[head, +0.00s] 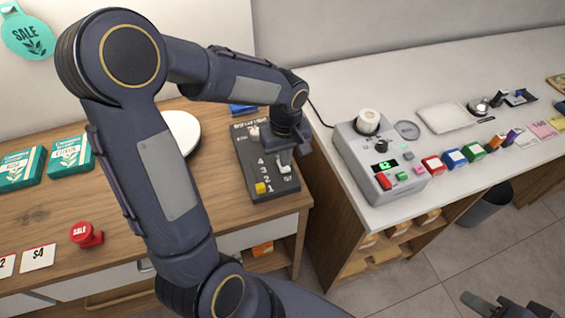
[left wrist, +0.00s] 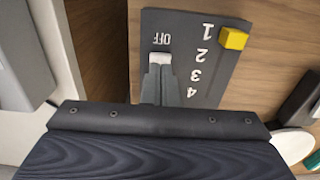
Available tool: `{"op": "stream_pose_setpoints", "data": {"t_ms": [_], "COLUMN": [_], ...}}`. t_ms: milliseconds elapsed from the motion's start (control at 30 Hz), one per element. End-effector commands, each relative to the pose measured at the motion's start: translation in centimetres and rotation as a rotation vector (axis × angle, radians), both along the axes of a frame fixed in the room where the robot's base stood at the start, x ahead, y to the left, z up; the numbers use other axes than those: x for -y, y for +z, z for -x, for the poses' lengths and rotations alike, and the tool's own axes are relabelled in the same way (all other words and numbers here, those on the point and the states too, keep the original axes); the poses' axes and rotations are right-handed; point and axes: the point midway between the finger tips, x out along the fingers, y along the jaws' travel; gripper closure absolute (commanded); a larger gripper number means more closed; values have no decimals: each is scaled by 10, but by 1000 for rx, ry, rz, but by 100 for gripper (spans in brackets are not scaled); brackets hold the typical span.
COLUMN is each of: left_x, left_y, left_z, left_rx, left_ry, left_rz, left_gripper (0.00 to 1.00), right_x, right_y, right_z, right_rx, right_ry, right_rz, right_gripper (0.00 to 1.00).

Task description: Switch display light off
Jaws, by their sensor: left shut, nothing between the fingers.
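A dark control panel (head: 250,165) lies on the wooden counter, marked 1 to 4, with a yellow knob (head: 260,188) beside the 1. A small white switch (head: 285,169) sits near the panel's right edge; in the left wrist view the white switch (left wrist: 160,57) is beside the word OFF. My left gripper (head: 284,160) is over the panel, shut and empty. In the left wrist view its fingertips (left wrist: 160,66) are right at the white switch; I cannot tell whether they touch. My right gripper (head: 490,303) is partly in view at the lower right, far from the panel.
A grey device (head: 360,160) with a green display stands on the white counter to the right. Several coloured blocks line that counter. Green boxes (head: 70,155), a white round plate (head: 183,133) and a red SALE button (head: 86,234) are on the wooden counter.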

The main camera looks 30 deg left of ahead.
Motion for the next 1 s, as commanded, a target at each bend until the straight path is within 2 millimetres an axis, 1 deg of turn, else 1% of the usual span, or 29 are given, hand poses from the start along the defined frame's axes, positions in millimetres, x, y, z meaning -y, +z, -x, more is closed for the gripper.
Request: {"op": "stream_pose_setpoints", "data": {"t_ms": [1000], "left_x": [0], "left_y": [-15], "left_z": [0], "left_rx": [0], "left_ry": [0], "left_rz": [0], "left_gripper": [100], "right_x": [0], "right_y": [-13], "right_z": [0], "right_rx": [0], "right_ry": [0], "right_rz": [0], "right_gripper": [63]}}
